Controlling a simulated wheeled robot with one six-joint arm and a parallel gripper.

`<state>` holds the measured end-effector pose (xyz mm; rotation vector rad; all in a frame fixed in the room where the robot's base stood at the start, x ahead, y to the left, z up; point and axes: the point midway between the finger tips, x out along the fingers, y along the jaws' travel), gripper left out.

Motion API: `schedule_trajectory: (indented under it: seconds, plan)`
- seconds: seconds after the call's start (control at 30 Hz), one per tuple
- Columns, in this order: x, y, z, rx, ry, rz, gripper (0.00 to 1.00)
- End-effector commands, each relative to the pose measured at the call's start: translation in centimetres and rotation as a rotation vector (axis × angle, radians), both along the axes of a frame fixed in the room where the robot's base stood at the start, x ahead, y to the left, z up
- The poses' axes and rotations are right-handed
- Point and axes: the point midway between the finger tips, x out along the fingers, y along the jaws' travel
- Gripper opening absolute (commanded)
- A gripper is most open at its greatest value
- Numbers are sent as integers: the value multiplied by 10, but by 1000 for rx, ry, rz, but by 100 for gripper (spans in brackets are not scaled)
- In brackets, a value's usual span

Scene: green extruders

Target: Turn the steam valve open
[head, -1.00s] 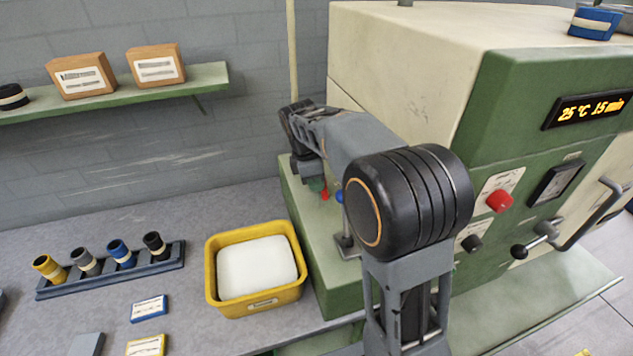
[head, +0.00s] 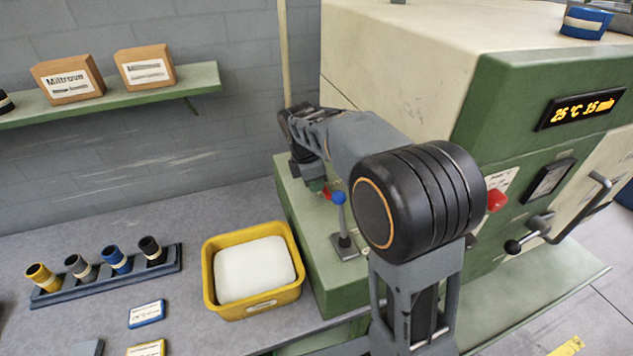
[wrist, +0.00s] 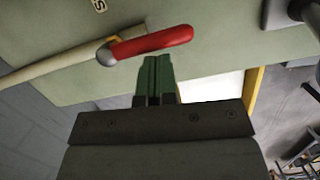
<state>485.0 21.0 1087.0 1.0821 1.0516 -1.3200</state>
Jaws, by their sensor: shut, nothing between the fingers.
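The steam valve shows in the wrist view as a red lever handle (wrist: 150,43) on a pale pipe (wrist: 60,72). The handle lies nearly across the pale green surface, its free end to the right. My gripper (wrist: 157,58) is shut and empty, its green fingertips just below the middle of the handle. I cannot tell whether they touch it. In the head view my gripper (head: 316,184) is small and partly hidden by my arm, above the green machine base, with a bit of the red handle (head: 327,192) beside it.
A blue-knobbed lever (head: 339,212) stands close to the right of my gripper. The green machine (head: 500,100) rises behind my arm. A yellow tub (head: 210,285) with white contents and a rack of rolls (head: 110,275) occupy the bench. A shelf (head: 120,103) holds boxes.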

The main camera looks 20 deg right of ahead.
Motion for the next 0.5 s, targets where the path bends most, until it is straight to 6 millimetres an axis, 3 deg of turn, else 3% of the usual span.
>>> schedule_trajectory:
  seconds: [0.27, 0.5]
  plan:
    - [4, 10, 3, 0, -1, 0, 0]
    - [2, 34, 29, 0, 1, -1, 0]
